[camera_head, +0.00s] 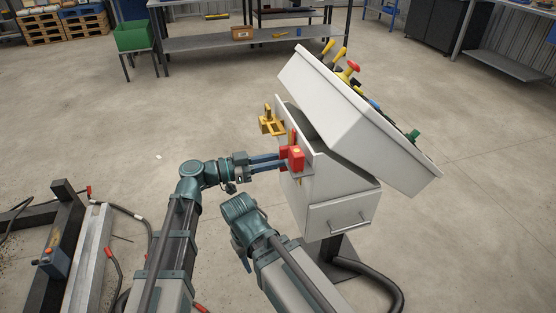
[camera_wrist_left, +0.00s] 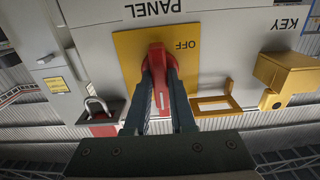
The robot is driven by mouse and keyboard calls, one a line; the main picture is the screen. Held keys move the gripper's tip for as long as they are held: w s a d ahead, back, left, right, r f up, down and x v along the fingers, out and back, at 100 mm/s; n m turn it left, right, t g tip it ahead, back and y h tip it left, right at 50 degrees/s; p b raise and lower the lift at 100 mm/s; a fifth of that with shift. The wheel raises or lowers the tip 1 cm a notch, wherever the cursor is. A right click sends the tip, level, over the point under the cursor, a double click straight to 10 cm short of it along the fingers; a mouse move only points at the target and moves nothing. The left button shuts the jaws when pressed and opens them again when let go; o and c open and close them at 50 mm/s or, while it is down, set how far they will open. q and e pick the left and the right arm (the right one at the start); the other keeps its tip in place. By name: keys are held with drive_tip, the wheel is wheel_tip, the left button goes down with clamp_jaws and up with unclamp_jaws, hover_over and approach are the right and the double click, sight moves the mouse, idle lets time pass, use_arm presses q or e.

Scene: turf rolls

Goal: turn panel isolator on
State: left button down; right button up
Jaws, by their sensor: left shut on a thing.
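The red isolator handle (camera_wrist_left: 157,62) sits on a yellow plate (camera_wrist_left: 128,48) on the light grey panel, under the word PANEL, which appears upside down. The word OFF shows beside the handle, also upside down. My left gripper (camera_head: 279,162) reaches the side of the white cabinet (camera_head: 342,190), and its two fingers are closed on the handle, one on each side. The handle runs lengthwise between the fingers in the left wrist view. My right arm is folded low in front of the cabinet; its fingers do not show.
A yellow key box (camera_wrist_left: 287,74) and an empty yellow bracket (camera_wrist_left: 217,101) are beside the handle. A padlock (camera_wrist_left: 97,107) rests in a dark holder on the other side. The sloped control desk (camera_head: 350,110) overhangs the cabinet.

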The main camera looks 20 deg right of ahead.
use_arm(q)
drive_tip(key=c, duration=0.8)
unclamp_jaws()
drive_tip(key=shift+o, duration=0.2)
drive_tip(key=a, duration=1.4)
drive_tip(key=shift+s, duration=0.25)
drive_tip(key=shift+d, duration=0.1)
